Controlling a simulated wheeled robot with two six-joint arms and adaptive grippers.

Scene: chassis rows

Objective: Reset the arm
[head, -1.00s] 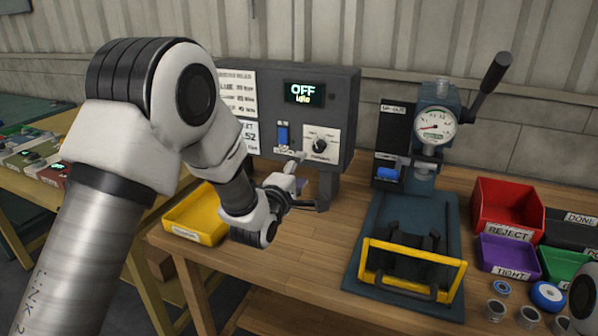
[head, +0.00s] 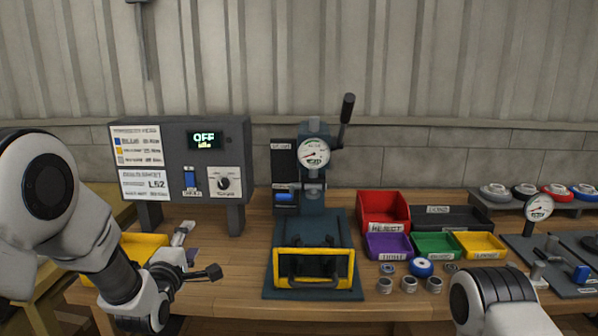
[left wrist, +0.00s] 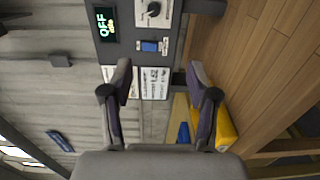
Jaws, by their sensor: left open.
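My left arm (head: 60,200) comes in from the left edge, bent at the elbow. Its gripper (head: 197,252) is above the bench, in front of and below the grey control box (head: 120,145). In the left wrist view the two fingers (left wrist: 162,88) stand wide apart with nothing between them. The box's screen (head: 204,141) reads OFF, idle. Part of my right arm (head: 492,300) shows at the bottom right, and its gripper is out of the frame.
A press (head: 312,200) with a gauge, lever and yellow guard (head: 314,254) stands mid-bench. Right of it are red (head: 383,208), purple (head: 388,246), green (head: 436,246) and yellow (head: 480,246) bins and several rings. A yellow bin (head: 142,244) lies behind my left forearm.

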